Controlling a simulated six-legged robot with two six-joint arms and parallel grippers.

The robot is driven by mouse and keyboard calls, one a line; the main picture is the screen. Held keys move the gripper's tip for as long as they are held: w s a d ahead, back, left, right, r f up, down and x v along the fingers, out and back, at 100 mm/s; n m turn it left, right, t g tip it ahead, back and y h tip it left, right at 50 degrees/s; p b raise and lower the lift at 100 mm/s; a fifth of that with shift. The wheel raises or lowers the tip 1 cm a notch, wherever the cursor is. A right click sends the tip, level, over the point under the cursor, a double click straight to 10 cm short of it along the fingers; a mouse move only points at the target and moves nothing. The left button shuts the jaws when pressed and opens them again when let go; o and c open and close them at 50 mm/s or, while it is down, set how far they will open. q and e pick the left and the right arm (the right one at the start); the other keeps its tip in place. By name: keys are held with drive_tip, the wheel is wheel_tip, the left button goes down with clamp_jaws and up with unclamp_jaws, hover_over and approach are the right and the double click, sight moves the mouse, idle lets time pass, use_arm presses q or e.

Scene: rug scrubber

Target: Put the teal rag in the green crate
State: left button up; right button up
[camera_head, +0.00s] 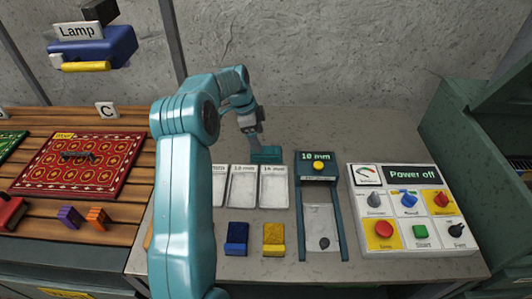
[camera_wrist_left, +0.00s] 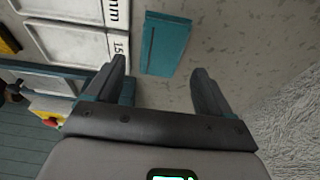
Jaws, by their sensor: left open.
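A flat teal piece, which looks like the teal rag (camera_head: 266,154), lies on the grey worktop just behind the white trays. It also shows in the left wrist view as a teal rectangle (camera_wrist_left: 165,45). My left gripper (camera_head: 256,141) is above or just behind it in the head view. In the left wrist view its two fingers (camera_wrist_left: 160,65) are apart, with the rag beyond and between them; I cannot tell if they touch it. No open green crate is clear; a dark green box-like unit (camera_head: 455,125) stands at the right. My right gripper is not seen.
White trays (camera_head: 243,186), a blue block (camera_head: 236,236) and a yellow block (camera_head: 274,237) are in front. A teal-framed 10 mm device (camera_head: 318,168) and a control panel (camera_head: 405,205) stand to the right. A red rug (camera_head: 80,166) lies left. The back worktop is clear.

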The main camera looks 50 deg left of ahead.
use_arm(q)
drive_tip(key=shift+d+f, duration=0.1)
drive_tip(key=shift+f, duration=0.35)
drive_tip(key=shift+w+d+f, duration=0.1)
drive_tip(key=shift+w+f, duration=0.1)
drive_tip(key=shift+w, duration=0.05)
drive_tip(key=x, duration=0.1)
drive_tip(key=p+x, duration=0.1)
drive_tip(key=x, duration=0.2)
drive_tip(key=shift+w+f+p, duration=0.2)
drive_tip(key=shift+w+p, duration=0.2)
drive_tip(key=shift+w+d+f, duration=0.15)
drive_tip(key=shift+w+f, duration=0.05)
drive_tip(key=shift+f, duration=0.1)
drive_tip(key=shift+s, duration=0.1)
drive_tip(key=c, duration=0.8)
drive_tip(key=shift+c, duration=0.5)
drive_tip(key=shift+r, duration=0.1)
wheel_tip(320, 180, up, 9)
drive_tip(key=b, duration=0.1)
wheel_tip(320, 180, up, 11)
hover_over(267, 151)
drive_tip(key=shift+s+p, duration=0.15)
drive_tip(key=shift+p, duration=0.15)
